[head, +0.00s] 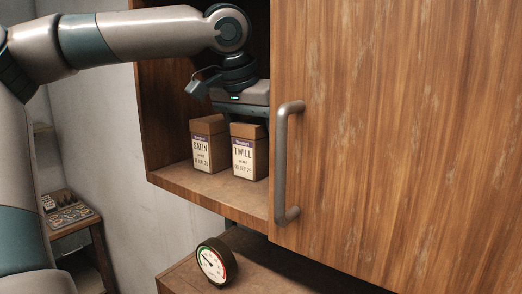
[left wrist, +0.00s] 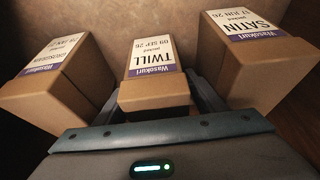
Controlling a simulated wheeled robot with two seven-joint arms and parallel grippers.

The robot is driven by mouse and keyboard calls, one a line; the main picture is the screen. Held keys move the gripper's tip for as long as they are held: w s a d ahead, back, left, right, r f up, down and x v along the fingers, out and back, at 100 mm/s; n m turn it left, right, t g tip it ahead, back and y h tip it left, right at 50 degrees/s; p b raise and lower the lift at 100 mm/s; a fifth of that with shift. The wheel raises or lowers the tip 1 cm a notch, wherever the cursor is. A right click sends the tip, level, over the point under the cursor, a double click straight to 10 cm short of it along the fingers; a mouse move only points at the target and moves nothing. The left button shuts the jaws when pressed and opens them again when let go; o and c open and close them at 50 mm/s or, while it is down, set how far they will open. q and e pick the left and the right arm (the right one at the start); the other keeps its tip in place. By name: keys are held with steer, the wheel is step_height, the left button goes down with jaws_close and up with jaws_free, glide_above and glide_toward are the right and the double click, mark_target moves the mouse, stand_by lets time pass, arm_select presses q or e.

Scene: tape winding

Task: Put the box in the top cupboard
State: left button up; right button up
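A brown box labelled TWILL (head: 243,157) stands on the floor of the top cupboard (head: 225,205), near its front edge. A similar box labelled SATIN (head: 201,150) stands just left of it. My left gripper (head: 248,118) reaches into the cupboard from above, over the TWILL box. In the left wrist view the TWILL box (left wrist: 153,90) is between my fingers, with the SATIN box (left wrist: 252,60) at the right and a third labelled box (left wrist: 50,90) at the left. The fingers lie close along its sides; whether they press on it is unclear. My right gripper is out of view.
A wooden door with a metal handle (head: 284,163) covers the cupboard's right side, close to my left gripper. A round dial gauge (head: 216,262) sits on the surface below. A small table (head: 75,222) with small items stands at the far left.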

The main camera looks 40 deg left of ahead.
mark_target(253, 122)
arm_select(q)
steer(key=shift+r, duration=0.15)
steer(key=shift+s+r+b, duration=0.15)
steer(key=shift+r+b, duration=0.15)
steer(key=shift+r, duration=0.15)
steer(key=b+v, duration=0.1)
steer(key=v, duration=0.2)
steer(key=shift+s+r, duration=0.2)
steer(key=shift+r, duration=0.15)
steer(key=s+b, duration=0.2)
steer(key=s, duration=0.1)
steer(key=s+d+b, duration=0.1)
steer(key=s+b, duration=0.1)
steer(key=s, duration=0.2)
steer(key=s+b, duration=0.2)
steer(key=s, duration=0.2)
steer(key=shift+d, duration=0.2)
steer(key=shift+s+r, duration=0.1)
steer(key=shift+s, duration=0.45)
